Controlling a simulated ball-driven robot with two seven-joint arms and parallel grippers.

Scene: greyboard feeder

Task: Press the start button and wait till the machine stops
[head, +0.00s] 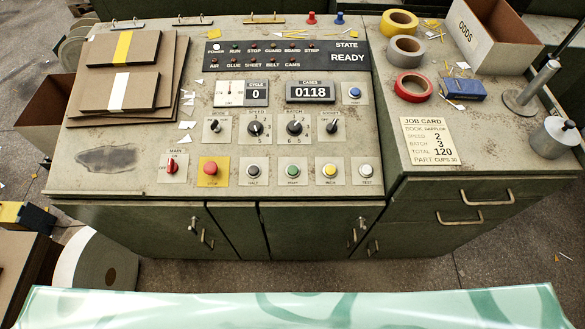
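The green start button (293,170) sits in the lower row of the control panel, on a pale plate. The state display (347,57) reads READY. The power lamp (216,47) is lit white; the other lamps look dark. The cases counter (310,91) reads 0118 and the cycle counter (256,93) reads 0. The red stop button (210,167) is on a yellow plate to the left, and the yellow inch button (329,170) is to the right. The red main switch (171,165) is at the far left of the row. Neither of my grippers is in view.
Stacked greyboard sheets (88,98) lie at the panel's left. A job card (428,141), tape rolls (413,86) and an open box (490,40) are on the right bench. Green cabinets (310,229) stand below. The space over the button row is clear.

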